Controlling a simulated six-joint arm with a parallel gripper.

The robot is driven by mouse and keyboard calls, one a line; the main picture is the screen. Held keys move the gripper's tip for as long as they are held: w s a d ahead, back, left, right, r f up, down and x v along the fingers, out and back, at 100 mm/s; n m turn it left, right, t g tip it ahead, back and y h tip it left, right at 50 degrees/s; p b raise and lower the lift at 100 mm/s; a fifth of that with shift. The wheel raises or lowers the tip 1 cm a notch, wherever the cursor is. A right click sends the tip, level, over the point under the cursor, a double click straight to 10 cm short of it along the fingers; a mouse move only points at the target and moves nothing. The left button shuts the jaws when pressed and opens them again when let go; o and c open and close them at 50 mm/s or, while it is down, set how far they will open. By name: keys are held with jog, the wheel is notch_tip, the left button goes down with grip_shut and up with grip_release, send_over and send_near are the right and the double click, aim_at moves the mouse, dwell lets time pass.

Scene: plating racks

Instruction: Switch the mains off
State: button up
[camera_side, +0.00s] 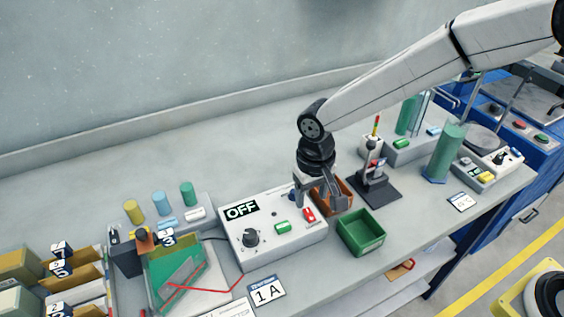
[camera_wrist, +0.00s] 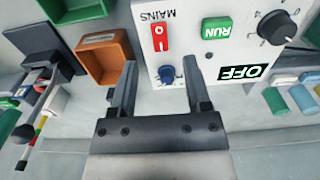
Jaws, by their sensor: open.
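The red mains rocker switch (camera_wrist: 160,37) sits on a white control box (camera_side: 262,247), under the printed word MAINS; it also shows in the side view (camera_side: 309,215). I cannot tell which end of the rocker is pressed. The box's display (camera_side: 241,209) reads OFF. My gripper (camera_side: 322,203) is above the right end of the box, pointing down. In the wrist view my gripper (camera_wrist: 160,68) is open and empty, its fingers apart with a small blue knob (camera_wrist: 167,74) seen between them. The switch lies just beyond the fingertips in that view.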

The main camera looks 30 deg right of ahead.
aim_at(311, 214)
jog(key=shift+r, duration=1.6)
jog(key=shift+d, duration=0.1)
jog(key=s+d+t, duration=0.1)
jog(key=s+d, duration=0.5)
jog(key=d, duration=0.4)
jog(key=s+d+t, duration=0.1)
jog(key=s+d, duration=0.5)
jog(key=d, duration=0.5)
jog(key=shift+d+f+t, duration=0.3)
jog(key=shift+o, duration=0.3)
